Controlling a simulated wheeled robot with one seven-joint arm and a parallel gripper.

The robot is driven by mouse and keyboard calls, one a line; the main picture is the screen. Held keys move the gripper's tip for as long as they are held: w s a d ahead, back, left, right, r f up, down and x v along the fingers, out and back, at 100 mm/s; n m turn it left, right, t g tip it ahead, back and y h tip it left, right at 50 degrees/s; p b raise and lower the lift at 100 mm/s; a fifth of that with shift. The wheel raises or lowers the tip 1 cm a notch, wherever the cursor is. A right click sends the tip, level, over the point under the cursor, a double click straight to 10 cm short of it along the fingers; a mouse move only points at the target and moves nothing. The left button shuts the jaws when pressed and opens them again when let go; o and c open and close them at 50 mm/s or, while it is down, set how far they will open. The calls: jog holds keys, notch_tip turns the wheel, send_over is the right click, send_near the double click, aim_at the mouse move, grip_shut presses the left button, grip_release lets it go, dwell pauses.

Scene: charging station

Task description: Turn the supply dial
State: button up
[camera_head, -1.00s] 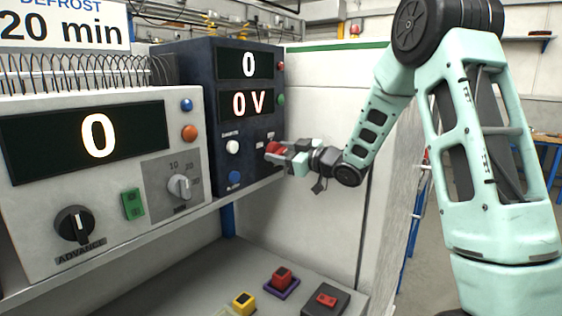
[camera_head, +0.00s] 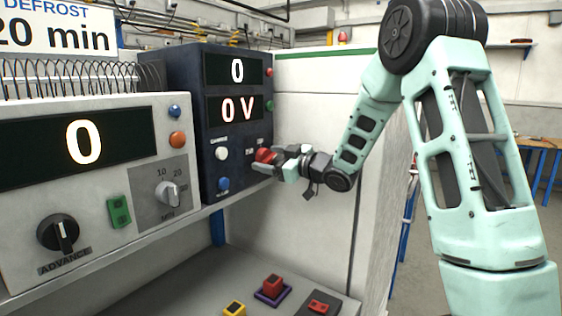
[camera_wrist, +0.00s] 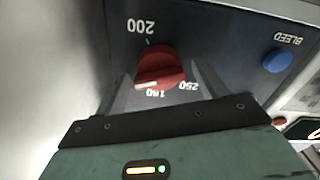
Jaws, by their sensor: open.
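The red supply dial (camera_head: 264,156) is on the lower right of the dark blue supply box (camera_head: 213,140), whose two displays read "0" and "0 V". In the wrist view the red dial (camera_wrist: 160,66) shows upside down among the marks 200, 250 and one that looks like 150 or 160. Its white pointer line is toward the lower left, near that last mark. My gripper (camera_head: 268,163) is open at the dial. In the wrist view its fingers (camera_wrist: 160,90) stand on either side of the dial, with gaps visible.
A blue BLEED button (camera_wrist: 277,60) is beside the dial, and a white knob (camera_head: 222,153) is to its left. A grey unit (camera_head: 100,190) with a black ADVANCE dial stands at left.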

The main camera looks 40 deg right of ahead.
jog(key=b+v, duration=0.3)
jog(key=v, duration=1.4)
jog(key=shift+s, duration=0.15)
jog(key=shift+r, duration=0.15)
jog(key=w+a+m+p, duration=0.1)
jog(key=w+a+p, duration=0.1)
jog(key=w+p, duration=0.2)
jog(key=w+a+m+p, duration=0.1)
jog(key=w+m+p, duration=0.1)
jog(key=w+p, duration=0.2)
jog(key=w+a+m+p, duration=0.2)
jog(key=w+p, duration=0.1)
jog(key=w, duration=0.5)
jog(key=shift+w+a+f+p, duration=0.1)
jog(key=shift+a+f+p, duration=0.2)
jog(key=shift+p, duration=0.1)
jog(key=c, duration=1)
